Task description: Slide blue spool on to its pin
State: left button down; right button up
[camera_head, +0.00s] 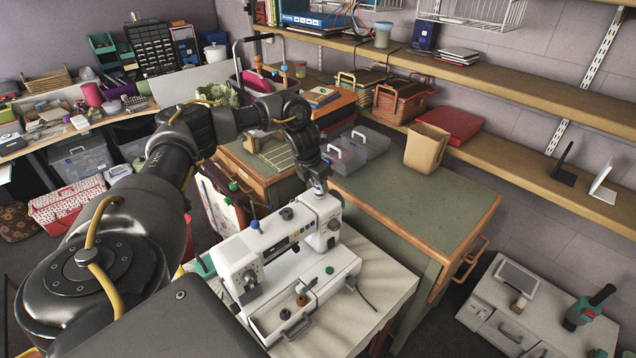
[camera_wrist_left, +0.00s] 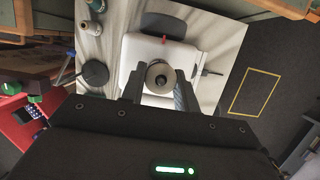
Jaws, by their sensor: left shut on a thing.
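My left gripper (camera_head: 320,188) is over the right end of the white sewing machine (camera_head: 262,246), pointing down. In the left wrist view, its two fingers (camera_wrist_left: 159,90) are shut on a round spool-like thing (camera_wrist_left: 151,75). Its pale grey end and dark centre face the camera, and no blue shows on it. I cannot make out the spool pin clearly. My right gripper is not in view.
The machine stands on a pale table (camera_head: 385,272). A green-topped bench (camera_head: 405,205) is behind it, with a tan bin (camera_head: 426,148) on it.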

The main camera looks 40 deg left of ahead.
pick_arm(q)
jog(key=shift+f+b, duration=0.35)
jog(key=shift+f, duration=0.25)
jog(key=c, duration=1)
grip_release()
jog(key=shift+o, duration=0.2)
jog(key=shift+s+r+b, duration=0.1)
jog(key=shift+r+b, duration=0.2)
jog(key=shift+r, duration=0.2)
jog(key=v, duration=1)
jog(key=shift+f, duration=0.15)
jog(key=x, duration=1)
jog(key=shift+f+p, duration=0.3)
jog(key=shift+f, duration=0.05)
